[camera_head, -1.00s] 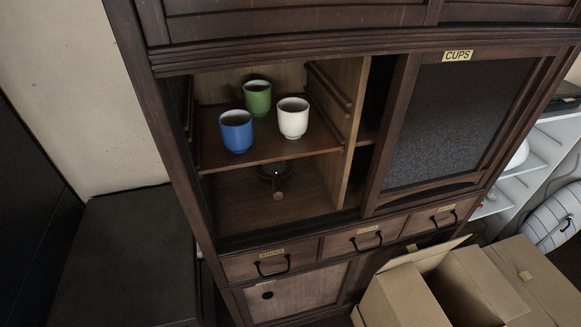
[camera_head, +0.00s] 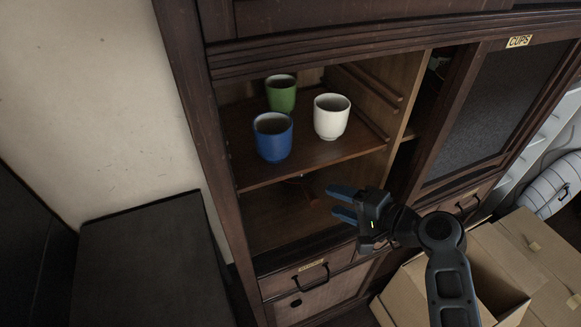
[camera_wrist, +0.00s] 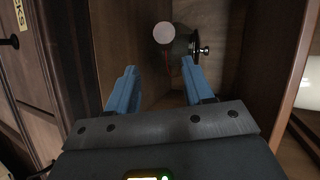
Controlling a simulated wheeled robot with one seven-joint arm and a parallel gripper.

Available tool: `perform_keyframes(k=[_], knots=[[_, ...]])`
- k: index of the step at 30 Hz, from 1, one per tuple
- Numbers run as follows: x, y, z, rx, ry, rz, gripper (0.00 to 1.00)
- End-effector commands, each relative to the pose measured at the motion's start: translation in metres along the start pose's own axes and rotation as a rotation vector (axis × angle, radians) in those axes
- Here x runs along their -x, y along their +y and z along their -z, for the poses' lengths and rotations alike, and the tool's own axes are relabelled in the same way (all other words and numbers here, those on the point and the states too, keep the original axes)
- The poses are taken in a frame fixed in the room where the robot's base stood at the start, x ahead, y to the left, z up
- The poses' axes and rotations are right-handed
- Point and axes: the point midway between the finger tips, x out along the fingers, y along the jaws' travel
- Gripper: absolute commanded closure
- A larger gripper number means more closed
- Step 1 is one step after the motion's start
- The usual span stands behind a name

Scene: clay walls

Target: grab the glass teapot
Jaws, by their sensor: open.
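The teapot (camera_head: 303,190) is in the lower compartment of the cabinet, under the shelf with the cups. In the head view only its dark reddish-brown handle shows clearly; the shelf hides most of the rest. In the wrist view the round pale end of the handle (camera_wrist: 164,33) points toward me, with the dim teapot body and a shiny knob (camera_wrist: 204,50) behind it. My gripper (camera_head: 334,202) is open and empty, with blue fingers, at the compartment's front opening. In the wrist view the fingertips (camera_wrist: 159,68) are short of the handle end, which lies beyond the gap between them.
Blue (camera_head: 273,137), green (camera_head: 281,93) and white (camera_head: 331,117) cups stand on the shelf (camera_head: 305,158) above. A sliding door (camera_head: 480,110) labelled CUPS closes the right side. Drawers lie below. An open cardboard box (camera_head: 490,270) stands at lower right.

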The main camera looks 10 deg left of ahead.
Motion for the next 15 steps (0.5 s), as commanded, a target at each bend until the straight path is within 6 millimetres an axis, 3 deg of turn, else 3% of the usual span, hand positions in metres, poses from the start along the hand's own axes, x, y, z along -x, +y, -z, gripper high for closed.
perform_keyframes(k=[3, 15], knots=[[-0.007, -0.009, 0.003, -0.007, -0.023, 0.011, 0.48], [-0.049, -0.011, 0.001, -0.006, -0.027, 0.011, 0.48]])
